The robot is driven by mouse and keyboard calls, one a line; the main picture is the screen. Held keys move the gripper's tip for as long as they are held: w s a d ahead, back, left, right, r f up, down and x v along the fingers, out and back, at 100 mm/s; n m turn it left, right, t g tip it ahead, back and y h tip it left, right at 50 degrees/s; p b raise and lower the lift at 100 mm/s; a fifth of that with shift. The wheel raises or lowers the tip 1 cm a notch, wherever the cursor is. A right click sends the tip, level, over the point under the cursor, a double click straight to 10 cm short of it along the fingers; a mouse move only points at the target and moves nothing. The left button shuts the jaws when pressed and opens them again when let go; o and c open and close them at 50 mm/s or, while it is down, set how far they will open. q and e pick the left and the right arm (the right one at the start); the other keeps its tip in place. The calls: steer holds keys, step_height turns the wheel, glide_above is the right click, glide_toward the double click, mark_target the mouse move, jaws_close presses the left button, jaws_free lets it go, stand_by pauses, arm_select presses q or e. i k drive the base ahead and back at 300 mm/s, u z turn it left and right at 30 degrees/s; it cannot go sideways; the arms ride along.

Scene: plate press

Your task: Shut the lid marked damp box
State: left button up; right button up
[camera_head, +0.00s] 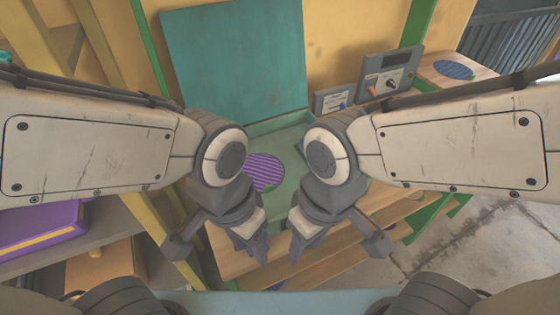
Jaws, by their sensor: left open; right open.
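A large teal lid (235,62) stands raised and upright at the back, open above a green box (283,123). No marking reading damp box can be made out on it. A purple striped disc (264,168) lies in the box, partly covered by my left arm. My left gripper (251,246) and my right gripper (297,246) point down side by side in front of the box, apart from the lid. Both are open, with nothing seen in them. My arms hide much of the box.
A small labelled panel (333,99) and a grey control box (390,76) with a knob stand right of the lid. A blue striped disc (454,70) lies on a wooden shelf at right. A purple case (42,229) is at lower left.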

mark_target(240, 62)
steer(key=k, duration=1.25)
steer(key=z, duration=0.7)
steer(key=i, duration=0.45)
steer(key=z, duration=1)
steer(key=i, duration=1.4)
steer(key=u, duration=0.75)
steer(key=i, duration=0.7)
steer(key=u, duration=0.7)
